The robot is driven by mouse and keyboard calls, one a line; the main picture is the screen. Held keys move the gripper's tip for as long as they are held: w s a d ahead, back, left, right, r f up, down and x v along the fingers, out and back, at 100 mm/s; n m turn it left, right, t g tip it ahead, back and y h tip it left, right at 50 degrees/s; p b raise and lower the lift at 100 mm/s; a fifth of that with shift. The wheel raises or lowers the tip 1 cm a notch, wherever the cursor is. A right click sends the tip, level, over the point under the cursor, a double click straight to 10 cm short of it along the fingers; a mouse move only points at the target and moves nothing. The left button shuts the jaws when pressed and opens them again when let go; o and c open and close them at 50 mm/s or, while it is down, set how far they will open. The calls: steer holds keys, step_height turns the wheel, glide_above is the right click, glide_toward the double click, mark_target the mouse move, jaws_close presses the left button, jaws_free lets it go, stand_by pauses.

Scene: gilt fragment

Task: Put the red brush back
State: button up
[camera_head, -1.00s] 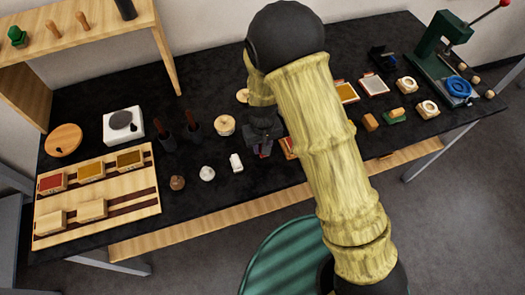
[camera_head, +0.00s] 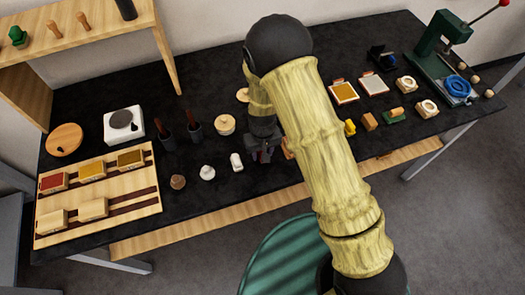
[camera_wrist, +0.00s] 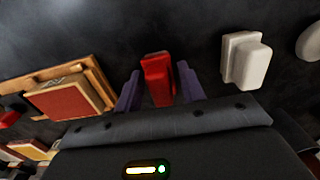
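A red block-like piece (camera_wrist: 158,80), likely the red brush, stands between the two purple fingers of my gripper (camera_wrist: 160,88) in the wrist view. A narrow dark gap shows beside it, so the fingers look open around it. Whether the left finger touches it cannot be told. In the head view my gripper (camera_head: 262,152) is low over the black table, right of a small white block (camera_head: 236,162); the red piece is mostly hidden there. The white block also shows at the right in the wrist view (camera_wrist: 246,60).
A wooden rack (camera_head: 150,190) with coloured blocks lies at the left. Two dark cups with brownish handles (camera_head: 194,131) stand behind. A wooden tray with a red-brown block (camera_wrist: 65,100) is close beside my gripper. A yellow piece (camera_head: 350,128) and a green press (camera_head: 440,45) are further right.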

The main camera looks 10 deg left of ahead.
steer(key=shift+o, duration=0.7)
steer(key=shift+r, duration=0.1)
steer(key=shift+r, duration=0.15)
step_height(320, 180, up, 12)
steer(key=b, duration=0.2)
steer(key=shift+d, duration=0.1)
stand_by(0.4)
steer(key=s+d+r+m+t, duration=0.1)
steer(key=s+d+r+m, duration=0.1)
steer(key=d, duration=0.6)
steer(key=s+d+r+m, duration=0.2)
steer(key=d+r, duration=0.2)
steer(key=d, duration=0.5)
steer(key=s+d+r+m+t, duration=0.1)
steer(key=s+d+r+m, duration=0.1)
steer(key=d, duration=0.6)
steer(key=shift+s+d+r+t, duration=0.2)
steer(key=shift+s+r+t, duration=0.1)
steer(key=shift+s+r, duration=0.4)
